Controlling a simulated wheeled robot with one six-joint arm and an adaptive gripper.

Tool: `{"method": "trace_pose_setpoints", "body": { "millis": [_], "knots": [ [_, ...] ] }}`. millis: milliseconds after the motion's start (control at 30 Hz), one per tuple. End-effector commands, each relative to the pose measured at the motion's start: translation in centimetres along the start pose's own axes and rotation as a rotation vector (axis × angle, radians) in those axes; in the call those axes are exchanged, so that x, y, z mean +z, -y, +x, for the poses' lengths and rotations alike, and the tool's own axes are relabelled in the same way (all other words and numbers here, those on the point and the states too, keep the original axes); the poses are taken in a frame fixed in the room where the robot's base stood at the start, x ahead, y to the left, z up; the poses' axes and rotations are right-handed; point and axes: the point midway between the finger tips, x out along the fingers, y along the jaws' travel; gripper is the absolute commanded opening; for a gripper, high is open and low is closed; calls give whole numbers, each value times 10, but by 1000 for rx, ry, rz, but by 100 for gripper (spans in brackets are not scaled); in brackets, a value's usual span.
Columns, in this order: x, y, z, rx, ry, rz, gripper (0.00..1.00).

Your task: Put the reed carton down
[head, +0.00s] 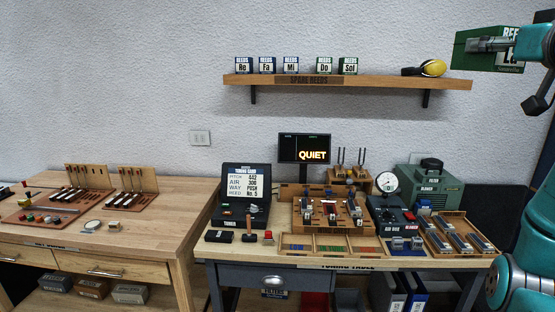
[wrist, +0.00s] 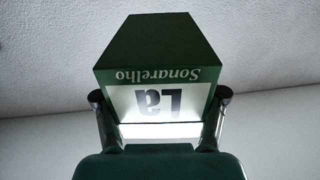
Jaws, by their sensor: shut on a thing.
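The green reed carton (head: 472,50) is held up at the upper right in the head view, level with the right end of the shelf and nearer to me. My gripper (head: 500,44) is shut on it. In the wrist view the carton (wrist: 160,50) shows a white label reading "La" and "Sonarelho", upside down. The two fingers of my gripper (wrist: 160,110) press on its left and right sides. The carton is clear of any surface in the wrist view, with only wall and ceiling behind it.
A wooden shelf (head: 390,82) marked "SPARE REEDS" carries several reed cartons, Re (head: 242,65) to Sol (head: 348,65), with a gap between Mi and Do. Yellow earmuffs (head: 432,68) lie at its right end. Below, the tuning table (head: 340,262) is crowded; a workbench (head: 150,240) stands left.

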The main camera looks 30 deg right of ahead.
Motion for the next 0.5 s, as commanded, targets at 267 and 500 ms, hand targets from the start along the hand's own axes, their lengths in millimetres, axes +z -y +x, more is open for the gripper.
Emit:
{"method": "trace_pose_setpoints", "body": {
  "millis": [267, 500],
  "knots": [
    [50, 15, 67, -54, 7, 4, 21],
    [135, 48, 146, -95, 9, 3, 21]
  ]
}}
